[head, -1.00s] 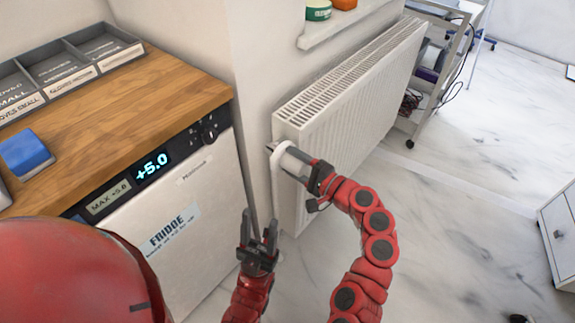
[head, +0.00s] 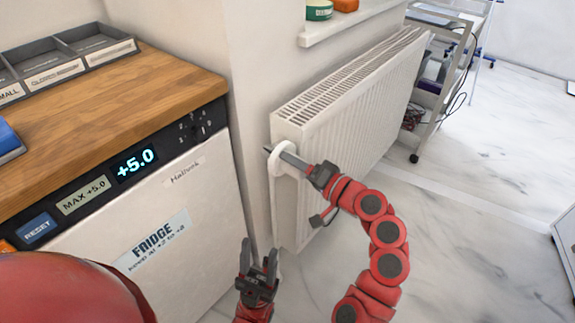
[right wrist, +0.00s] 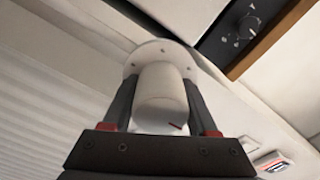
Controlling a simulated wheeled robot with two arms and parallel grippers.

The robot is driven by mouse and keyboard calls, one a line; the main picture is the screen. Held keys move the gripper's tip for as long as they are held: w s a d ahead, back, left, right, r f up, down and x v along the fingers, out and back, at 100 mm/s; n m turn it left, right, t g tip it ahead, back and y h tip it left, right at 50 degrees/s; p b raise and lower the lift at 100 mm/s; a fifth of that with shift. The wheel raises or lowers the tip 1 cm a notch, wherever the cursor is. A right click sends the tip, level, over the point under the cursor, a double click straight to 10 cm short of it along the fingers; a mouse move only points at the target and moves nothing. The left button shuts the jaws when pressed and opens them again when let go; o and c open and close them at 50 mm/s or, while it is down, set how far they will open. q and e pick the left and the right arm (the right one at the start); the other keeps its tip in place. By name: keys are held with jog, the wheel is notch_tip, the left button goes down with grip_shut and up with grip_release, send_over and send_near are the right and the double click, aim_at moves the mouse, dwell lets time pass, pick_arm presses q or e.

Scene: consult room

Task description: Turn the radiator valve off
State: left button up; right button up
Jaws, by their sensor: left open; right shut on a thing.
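The radiator (head: 345,125) is white and stands against the wall. Its valve is a white knob (right wrist: 160,95) with a round flange at the near end of the radiator. The flange (head: 280,170) also shows in the head view. My right gripper (head: 285,158) is shut on the knob, with one dark finger on each side in the right wrist view (right wrist: 162,88). A small red mark shows on the knob's end. In the head view the fingers hide most of the knob. My left gripper (head: 257,262) is open and empty, low in front of the fridge's right edge.
A fridge (head: 130,215) with a wooden top stands at the left, close to the radiator. A window sill (head: 350,25) with small containers is above the radiator. A wheeled trolley (head: 440,100) stands behind.

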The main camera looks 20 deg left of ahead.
dwell(0.3)
jog(key=o, duration=1.4)
jog(key=p+v, duration=0.3)
jog(key=v, duration=1.4)
jog(key=shift+s+d, duration=0.1)
jog(key=shift+d, duration=0.05)
